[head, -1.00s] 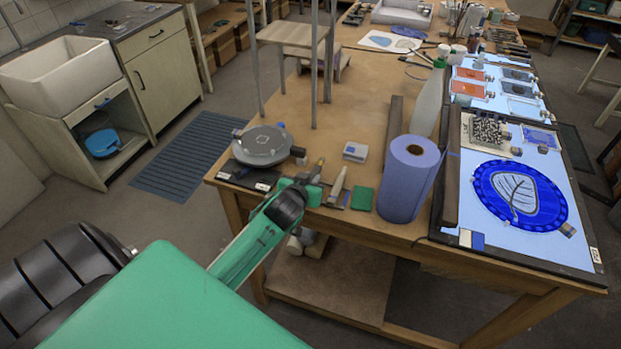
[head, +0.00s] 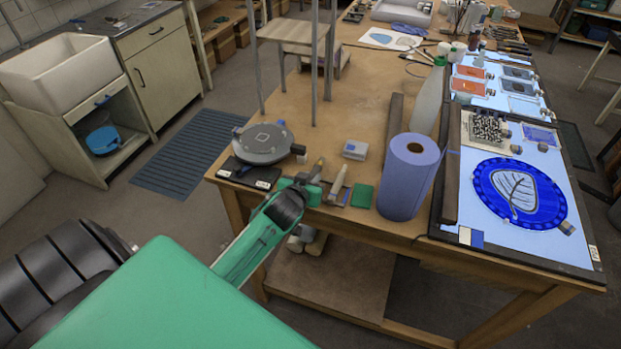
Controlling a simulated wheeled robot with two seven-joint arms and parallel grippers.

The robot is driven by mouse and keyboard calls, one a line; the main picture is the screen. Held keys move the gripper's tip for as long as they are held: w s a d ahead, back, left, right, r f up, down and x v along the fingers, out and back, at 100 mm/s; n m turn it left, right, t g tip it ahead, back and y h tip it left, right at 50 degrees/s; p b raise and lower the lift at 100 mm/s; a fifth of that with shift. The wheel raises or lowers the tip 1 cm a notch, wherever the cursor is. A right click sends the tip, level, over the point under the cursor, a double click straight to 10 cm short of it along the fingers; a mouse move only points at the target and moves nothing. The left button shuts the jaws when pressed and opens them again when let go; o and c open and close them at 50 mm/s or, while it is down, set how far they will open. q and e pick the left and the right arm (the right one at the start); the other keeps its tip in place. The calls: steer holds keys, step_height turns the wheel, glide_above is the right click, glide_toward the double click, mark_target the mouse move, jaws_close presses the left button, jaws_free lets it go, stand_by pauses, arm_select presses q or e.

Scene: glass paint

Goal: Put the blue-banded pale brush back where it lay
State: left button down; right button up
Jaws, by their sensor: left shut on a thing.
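My left gripper (head: 309,187) is over the near edge of the wooden table (head: 375,140). It is shut on a slim thing, which seems to be the brush (head: 320,163); only a short tan end shows above the fingers. The rest is hidden by the gripper, and I cannot make out its blue band. A pale tapered tube or bottle (head: 339,181) is just right of the gripper. I cannot tell whether the brush touches the table. My right gripper is not in view.
A round grey turntable (head: 264,145) stands left of the gripper. A green pad (head: 361,196), a small white block (head: 355,150) and a blue paper roll (head: 409,178) are to the right. Beyond the roll is a lit panel (head: 470,185) with a blue leaf disc (head: 517,193).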

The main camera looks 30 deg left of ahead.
arm_select(q)
steer(key=shift+f, duration=0.25)
stand_by(0.5)
steer(key=c, duration=1.2)
jaws_free()
steer(key=b+v, duration=0.3)
steer(key=v, duration=1.1)
steer(key=shift+f, duration=0.1)
